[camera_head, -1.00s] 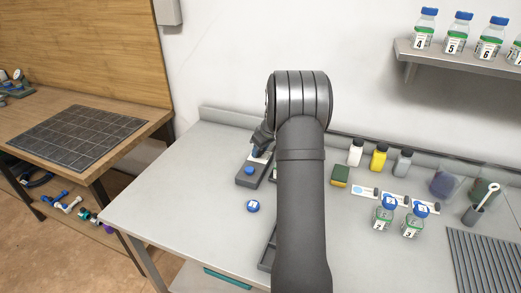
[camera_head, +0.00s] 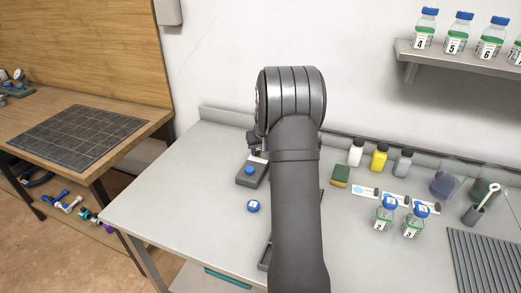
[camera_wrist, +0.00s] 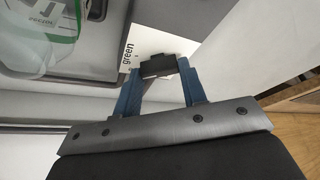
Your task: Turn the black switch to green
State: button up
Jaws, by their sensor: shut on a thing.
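The black switch (camera_wrist: 158,67) shows in the wrist view, on a white plate (camera_wrist: 150,38) that carries the word "green". My gripper (camera_wrist: 158,75) has its two blue fingers on either side of the switch and is shut on it. The switch is close to the "green" lettering; its exact setting is hard to tell. In the head view my arm hides the switch and most of the gripper.
To the right are a sponge (camera_head: 340,175), several small bottles (camera_head: 379,157) and two labelled bottles (camera_head: 384,217). The table's left part is clear.

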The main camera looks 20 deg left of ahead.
jog(key=shift+a+m+t+h, duration=0.1)
jog(key=shift+m+t+h, duration=0.45)
jog(key=shift+m, duration=1.65)
jog(key=shift+g+h, duration=0.25)
jog(key=shift+h, duration=0.1)
jog(key=o, duration=1)
jog(key=v, duration=1.7)
jog(key=shift+s, duration=0.25)
jog(key=shift+r, duration=0.15)
jog(key=x, duration=1.7)
jog(key=shift+w, duration=0.2)
